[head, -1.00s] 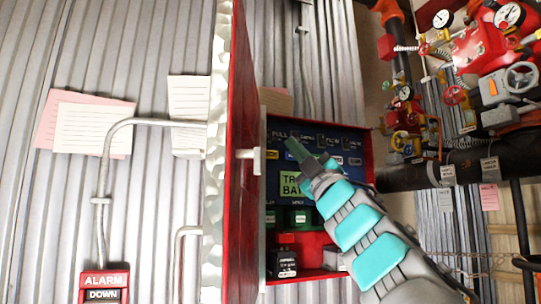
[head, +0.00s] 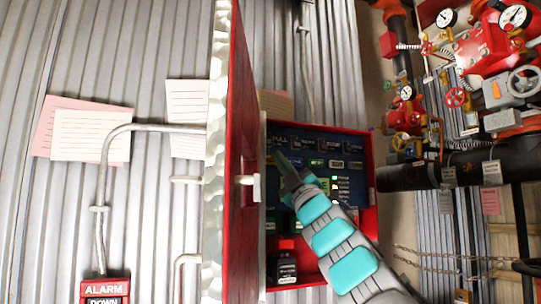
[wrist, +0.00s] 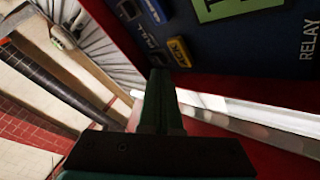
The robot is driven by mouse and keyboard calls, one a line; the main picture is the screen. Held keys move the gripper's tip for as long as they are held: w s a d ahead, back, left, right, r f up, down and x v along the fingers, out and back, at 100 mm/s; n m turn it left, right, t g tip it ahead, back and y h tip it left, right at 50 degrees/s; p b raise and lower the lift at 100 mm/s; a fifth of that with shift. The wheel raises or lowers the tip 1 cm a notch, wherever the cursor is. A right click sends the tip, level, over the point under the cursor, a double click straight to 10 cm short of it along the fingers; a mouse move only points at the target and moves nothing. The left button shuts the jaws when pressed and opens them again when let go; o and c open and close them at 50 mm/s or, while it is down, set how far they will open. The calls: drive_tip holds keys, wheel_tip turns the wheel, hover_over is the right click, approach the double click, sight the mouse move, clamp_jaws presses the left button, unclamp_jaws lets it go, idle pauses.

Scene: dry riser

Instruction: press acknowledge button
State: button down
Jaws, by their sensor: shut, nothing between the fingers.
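The acknowledge button is a yellow block marked ACK (wrist: 179,51) on the dark blue panel (wrist: 240,50) in the wrist view. My gripper (wrist: 160,76) is shut and empty, its green fingertips just below and left of the button. I cannot tell whether they touch it. In the head view my gripper (head: 281,158) reaches into the open red cabinet, its tip over the left part of the blue panel (head: 350,148). The ACK button cannot be made out clearly there.
The open red cabinet door (head: 240,110) stands close left of my gripper. A blue block (wrist: 155,10) sits beside the ACK button. A black battery-like box (head: 284,270) is low in the cabinet. Red valves and gauges (head: 480,45) are at the right.

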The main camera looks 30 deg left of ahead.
drive_tip(key=shift+w+a+p, duration=0.35)
drive_tip(key=shift+w+a, duration=0.05)
drive_tip(key=shift+a, duration=0.1)
idle(1.2)
drive_tip(key=shift+w, duration=0.15)
idle(0.6)
drive_tip(key=shift+w+a+p, duration=0.2)
drive_tip(key=shift+a+p, duration=0.1)
drive_tip(key=shift+p, duration=0.1)
drive_tip(key=shift+w+a, duration=0.3)
drive_tip(key=shift+a, duration=0.1)
idle(0.8)
drive_tip(key=shift+d, duration=0.1)
drive_tip(key=shift+s+d+b, duration=0.55)
drive_tip(key=shift+d+b, duration=0.1)
